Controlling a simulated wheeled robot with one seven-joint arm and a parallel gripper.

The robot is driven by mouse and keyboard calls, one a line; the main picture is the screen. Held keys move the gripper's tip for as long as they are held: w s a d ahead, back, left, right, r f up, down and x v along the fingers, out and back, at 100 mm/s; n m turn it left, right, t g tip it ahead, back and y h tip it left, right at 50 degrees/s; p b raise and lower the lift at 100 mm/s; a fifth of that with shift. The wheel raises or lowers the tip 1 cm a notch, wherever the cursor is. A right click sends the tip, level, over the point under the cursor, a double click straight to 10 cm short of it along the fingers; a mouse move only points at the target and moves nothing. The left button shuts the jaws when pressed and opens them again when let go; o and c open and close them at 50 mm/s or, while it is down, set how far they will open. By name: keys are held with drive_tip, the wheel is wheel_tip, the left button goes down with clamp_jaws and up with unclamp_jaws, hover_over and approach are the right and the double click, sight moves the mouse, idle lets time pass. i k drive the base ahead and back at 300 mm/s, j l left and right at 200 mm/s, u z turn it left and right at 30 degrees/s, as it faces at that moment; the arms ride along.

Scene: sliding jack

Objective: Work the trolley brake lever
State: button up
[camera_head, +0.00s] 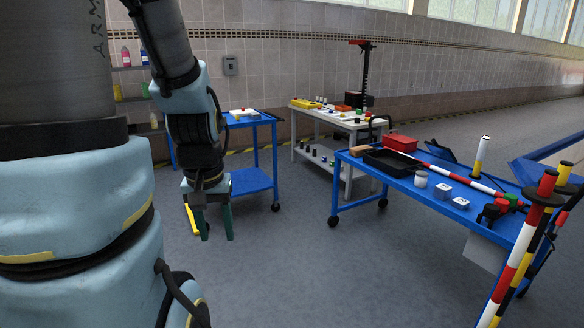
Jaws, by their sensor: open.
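My gripper (217,236) hangs down left of centre with its two green fingers apart and nothing between them. A small blue trolley (252,182) stands just behind it, partly hidden by my arm. A thin yellow piece (190,220) shows right beside the left finger; I cannot tell whether it is a brake lever or whether the finger touches it. A larger blue trolley (405,187) stands on wheels at the right, apart from my gripper. No brake lever can be made out clearly on either trolley.
The larger trolley carries a black tray (392,162), a red box (400,143), a red-and-white pole (452,176) and small jars. Striped posts (518,245) stand at the front right. A grey table (335,122) stands behind. The floor between the trolleys is clear.

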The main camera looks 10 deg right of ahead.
sight(561, 219)
drive_tip(key=i+j+z, duration=0.1)
drive_tip(key=i+z, duration=0.15)
drive_tip(key=i, duration=0.3)
drive_tip(key=i+j+z, duration=0.2)
drive_tip(key=i, duration=0.35)
drive_tip(key=i+j+z, duration=0.25)
drive_tip(key=i, duration=0.25)
drive_tip(key=i+j+z, duration=0.25)
drive_tip(key=z, duration=0.2)
drive_tip(key=i+j+z, duration=0.35)
drive_tip(key=z, duration=0.15)
drive_tip(key=i+j+z, duration=0.25)
drive_tip(key=j+z, duration=0.2)
drive_tip(key=i+j+z, duration=0.1)
drive_tip(key=j+z, duration=0.65)
drive_tip(key=j, duration=0.6)
drive_tip(key=i, duration=0.05)
